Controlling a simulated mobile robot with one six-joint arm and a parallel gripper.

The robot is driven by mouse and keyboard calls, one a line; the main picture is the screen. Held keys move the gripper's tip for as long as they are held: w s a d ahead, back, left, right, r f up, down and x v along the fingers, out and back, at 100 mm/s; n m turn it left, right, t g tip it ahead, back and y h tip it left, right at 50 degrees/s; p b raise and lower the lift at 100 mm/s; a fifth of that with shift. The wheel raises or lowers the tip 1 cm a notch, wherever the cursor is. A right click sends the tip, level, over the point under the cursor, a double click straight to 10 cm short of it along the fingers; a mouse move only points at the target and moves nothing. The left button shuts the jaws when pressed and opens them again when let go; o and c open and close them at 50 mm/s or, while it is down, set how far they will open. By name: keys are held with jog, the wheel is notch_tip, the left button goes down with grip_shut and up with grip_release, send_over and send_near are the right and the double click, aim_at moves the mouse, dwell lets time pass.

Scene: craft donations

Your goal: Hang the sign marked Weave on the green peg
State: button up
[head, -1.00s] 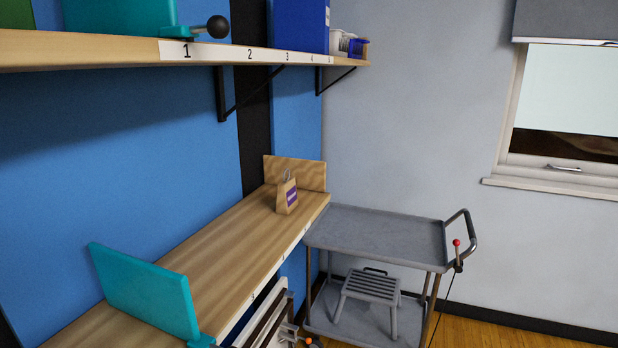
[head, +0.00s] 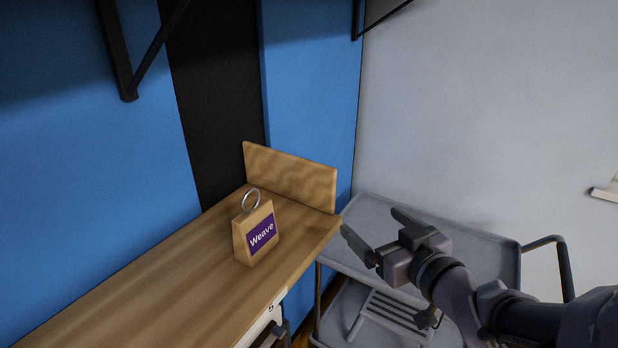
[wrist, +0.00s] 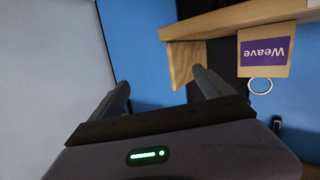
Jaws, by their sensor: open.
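The sign marked Weave (head: 252,240) is a wooden block with a purple label and a metal ring on top. It stands upright on the wooden shelf near its far end. In the wrist view the sign (wrist: 281,72) appears upside down at the upper right, its ring pointing down. My gripper (head: 374,230) is open and empty, to the right of the sign and apart from it, beyond the shelf edge. In the wrist view my fingers (wrist: 160,88) have nothing between them. No green peg is in view.
The wooden shelf (head: 150,290) runs along the blue wall and ends at an upright wooden board (head: 290,178). A grey cart (head: 375,210) with a slatted step stool (head: 385,318) on its lower level stands beyond. A black bracket (head: 128,80) hangs above.

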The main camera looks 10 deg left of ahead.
aim_at(260, 222)
jog(key=s+a+f+n+g+y, duration=0.2)
jog(key=s+a+n+g+y, duration=0.45)
jog(key=s+a+y, duration=0.2)
jog(key=b+x, duration=0.2)
jog(key=x, duration=1.2)
jog(key=shift+s+a+f, duration=0.1)
jog(key=shift+s+a, duration=0.05)
jog(key=shift+a, duration=0.05)
jog(key=c, duration=1.1)
jog(key=shift+r+p, duration=1.05)
jog(key=shift+r, duration=0.55)
jog(key=shift+s+d+f, duration=0.1)
jog(key=shift+s+d, duration=0.05)
jog(key=shift+d, duration=0.25)
jog(key=p+v, duration=0.1)
jog(key=v, duration=1.4)
jog(key=shift+d, duration=0.1)
